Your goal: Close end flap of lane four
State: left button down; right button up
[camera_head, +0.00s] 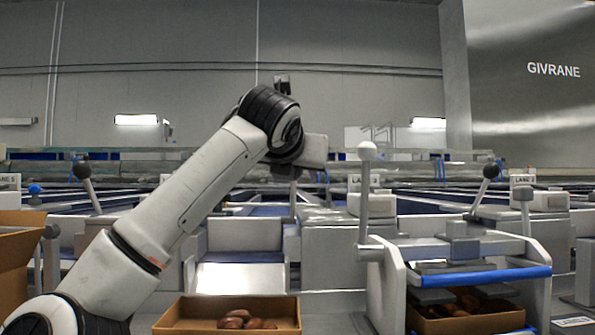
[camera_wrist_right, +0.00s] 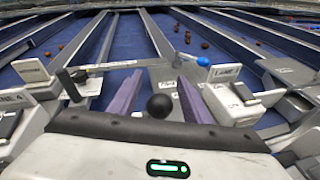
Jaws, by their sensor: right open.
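In the right wrist view my right gripper (camera_wrist_right: 155,102) is open. Its two purplish fingers stand on either side of a black ball knob (camera_wrist_right: 160,105), apart from it as far as I can see. A lane 4 sign (camera_wrist_right: 18,97) is at the left, beside a dark-handled lever (camera_wrist_right: 70,86). In the head view one arm comes in from the lower left. Its hand end is over the middle lane, with fingers hidden and a grey post (camera_head: 293,200) below. A pale sloping panel (camera_head: 240,277) lies under that lane's end; I cannot tell whether it is the end flap.
A cardboard box (camera_head: 176,320) with dates stands below the pale panel. A blue knob (camera_wrist_right: 203,61) is right of the fingers. Scattered dates lie on the blue lanes beyond.

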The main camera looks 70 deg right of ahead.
jog(key=p+v, duration=0.1)
jog(key=v, duration=0.9)
